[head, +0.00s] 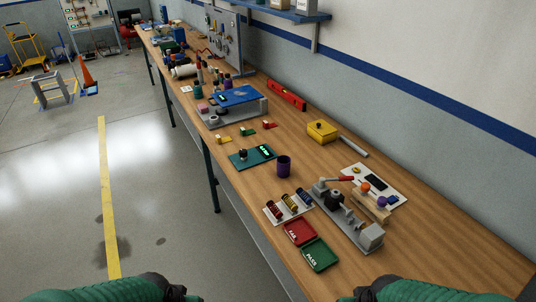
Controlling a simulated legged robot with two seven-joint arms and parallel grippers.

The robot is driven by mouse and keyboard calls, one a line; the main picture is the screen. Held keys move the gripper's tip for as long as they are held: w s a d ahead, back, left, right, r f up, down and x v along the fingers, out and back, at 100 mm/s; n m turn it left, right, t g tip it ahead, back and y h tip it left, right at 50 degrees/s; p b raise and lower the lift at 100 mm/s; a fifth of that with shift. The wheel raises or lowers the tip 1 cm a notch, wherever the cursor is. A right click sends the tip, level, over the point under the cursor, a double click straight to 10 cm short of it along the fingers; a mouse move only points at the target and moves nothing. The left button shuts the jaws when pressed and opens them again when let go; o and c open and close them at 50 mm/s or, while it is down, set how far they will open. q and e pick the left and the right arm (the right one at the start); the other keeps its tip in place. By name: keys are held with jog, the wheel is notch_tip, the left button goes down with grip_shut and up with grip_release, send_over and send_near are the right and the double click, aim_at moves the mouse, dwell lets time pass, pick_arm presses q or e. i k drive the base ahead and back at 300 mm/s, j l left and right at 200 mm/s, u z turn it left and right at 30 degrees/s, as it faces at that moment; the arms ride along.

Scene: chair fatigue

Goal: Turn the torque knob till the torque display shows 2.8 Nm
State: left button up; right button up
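A teal panel (239,163) lies on the workbench, with a dark knob (243,155) at its left and a small lit green display (264,151) at its right. The display's digits are too small to read. I cannot tell from labels which knob and display are for torque. Only green parts of my two arms show at the bottom edge; both grippers are out of view, and nothing of mine touches either knob.
A purple cup (284,166) stands right of the teal panel. Nearer are red (300,231) and green (320,254) trays, a rack of cylinders (288,205) and a grey lever fixture (347,217). Coloured tags lie behind the panel.

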aim_at(243, 152)
jog(key=i+j, duration=0.2)
jog(key=i+j+z, duration=0.2)
jog(key=j, duration=0.2)
jog(key=i+j+z, duration=0.15)
jog(key=j, duration=0.2)
jog(key=i+j+z, duration=0.2)
jog(key=j, duration=0.25)
jog(key=j+z, duration=0.2)
jog(key=j, duration=0.2)
